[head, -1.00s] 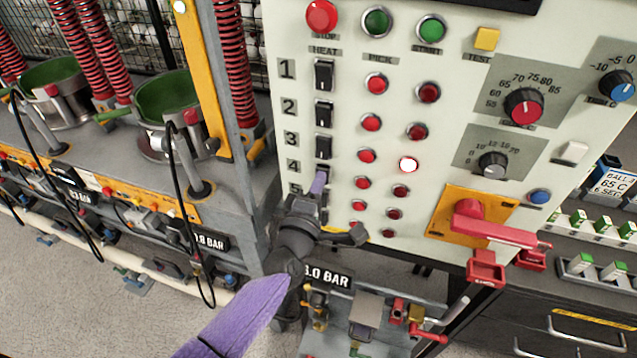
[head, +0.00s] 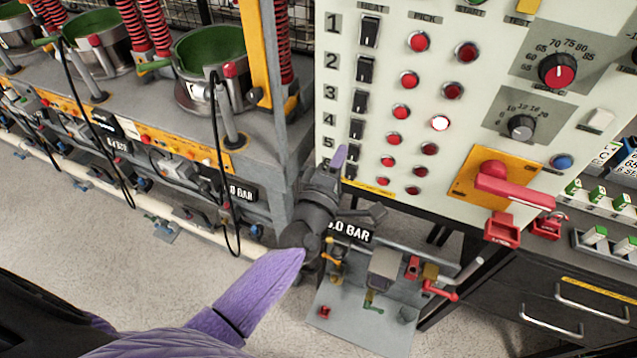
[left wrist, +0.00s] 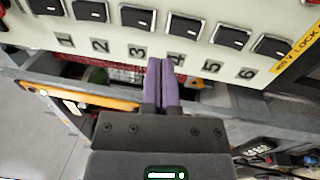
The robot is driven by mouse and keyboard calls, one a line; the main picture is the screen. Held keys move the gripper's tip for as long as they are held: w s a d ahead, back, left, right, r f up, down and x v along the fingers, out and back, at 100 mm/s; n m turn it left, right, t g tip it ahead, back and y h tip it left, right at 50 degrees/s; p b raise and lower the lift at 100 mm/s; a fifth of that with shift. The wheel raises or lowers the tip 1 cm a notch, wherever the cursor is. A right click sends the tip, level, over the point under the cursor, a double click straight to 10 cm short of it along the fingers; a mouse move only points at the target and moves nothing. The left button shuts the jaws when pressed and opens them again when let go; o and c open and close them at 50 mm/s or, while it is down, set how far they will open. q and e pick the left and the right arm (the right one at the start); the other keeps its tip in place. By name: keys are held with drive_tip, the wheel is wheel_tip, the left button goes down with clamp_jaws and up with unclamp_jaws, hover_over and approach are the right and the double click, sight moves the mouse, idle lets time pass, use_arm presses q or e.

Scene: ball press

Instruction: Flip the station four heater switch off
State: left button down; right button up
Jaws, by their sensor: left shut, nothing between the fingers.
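The station four heater switch (head: 356,129) is a black rocker beside the number 4 on the cream control panel (head: 390,60). In the left wrist view the same switch (left wrist: 185,26) lies above its number 4. I cannot tell for sure which way it is tipped. My left gripper (head: 340,153), with purple fingers, is shut and empty, just below and left of that switch in the head view. In the left wrist view its fingertips (left wrist: 163,64) show between the numbers 3 and 4, apart from the switch. The lower switches are partly hidden by the gripper. My right gripper is not in view.
Neighbouring switches three (head: 361,101) and five (left wrist: 230,35) sit close on either side. Red buttons fill the panel's middle, and one lamp (head: 440,123) glows. A red lever (head: 515,190) juts out lower right. Green-lined pots (head: 205,65) stand at left.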

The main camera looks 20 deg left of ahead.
use_arm(q)
drive_tip(key=s, duration=0.6)
drive_tip(key=shift+s+r+p, duration=0.15)
drive_tip(key=shift+r+p, duration=0.15)
drive_tip(key=shift+p, duration=0.05)
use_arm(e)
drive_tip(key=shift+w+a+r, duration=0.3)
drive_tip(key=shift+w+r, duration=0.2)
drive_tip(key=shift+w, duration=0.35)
use_arm(q)
drive_tip(key=shift+a, duration=0.1)
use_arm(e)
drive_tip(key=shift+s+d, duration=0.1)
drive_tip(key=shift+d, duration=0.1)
